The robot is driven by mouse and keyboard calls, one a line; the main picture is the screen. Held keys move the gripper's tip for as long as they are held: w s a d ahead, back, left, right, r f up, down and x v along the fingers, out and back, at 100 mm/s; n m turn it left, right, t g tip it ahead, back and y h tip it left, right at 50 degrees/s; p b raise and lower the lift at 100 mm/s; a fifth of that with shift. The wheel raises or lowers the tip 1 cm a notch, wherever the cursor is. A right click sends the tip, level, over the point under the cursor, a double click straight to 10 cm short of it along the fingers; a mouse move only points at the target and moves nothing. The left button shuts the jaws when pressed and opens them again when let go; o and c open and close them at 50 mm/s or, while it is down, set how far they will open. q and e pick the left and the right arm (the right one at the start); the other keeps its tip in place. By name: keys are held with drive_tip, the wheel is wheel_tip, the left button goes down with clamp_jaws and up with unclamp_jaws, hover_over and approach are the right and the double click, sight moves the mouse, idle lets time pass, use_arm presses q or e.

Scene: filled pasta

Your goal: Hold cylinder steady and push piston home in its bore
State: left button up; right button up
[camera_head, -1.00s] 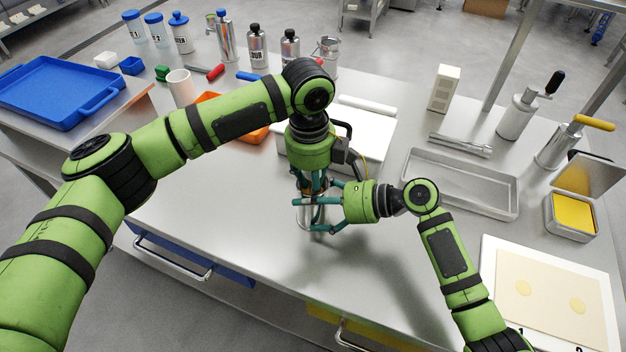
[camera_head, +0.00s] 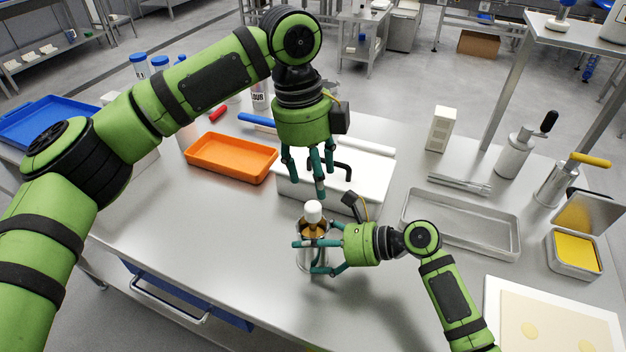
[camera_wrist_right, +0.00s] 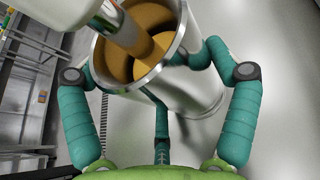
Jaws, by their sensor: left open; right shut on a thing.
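The metal cylinder (camera_head: 304,262) stands upright on the steel table, near its front edge. My right gripper (camera_head: 309,257) is shut around it from the right; its teal fingers also flank the cylinder (camera_wrist_right: 195,92) in the right wrist view. The piston's white knob (camera_head: 313,209) stands above the cylinder's mouth. In the right wrist view its rod (camera_wrist_right: 122,32) runs into the bore, where brown surfaces show inside the rim. How deep the piston head sits, I cannot tell. My left gripper (camera_head: 310,178) is open and empty, above and apart from the knob.
A white box with a black handle (camera_head: 360,185) stands just behind the cylinder. An orange tray (camera_head: 231,160) lies behind left, and a shallow metal tray (camera_head: 460,223) lies to the right. The table front left of the cylinder is clear.

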use_arm(q)
drive_tip(key=shift+w+a+r+n+g+h, duration=0.15)
drive_tip(key=shift+r+n+g+h, duration=0.1)
drive_tip(key=shift+r+n+h, duration=0.25)
drive_tip(key=shift+w+a+r+n+g+h, duration=0.15)
drive_tip(key=shift+r+n+g+h, duration=0.15)
drive_tip(key=shift+h, duration=0.3)
use_arm(e)
drive_tip(key=shift+s+f, duration=0.1)
drive_tip(key=shift+f, duration=0.2)
use_arm(q)
drive_tip(key=shift+s, duration=0.1)
use_arm(e)
drive_tip(key=o, duration=1.2)
drive_tip(key=shift+o, duration=0.2)
drive_tip(key=shift+r, duration=0.1)
drive_tip(key=shift+r, duration=0.1)
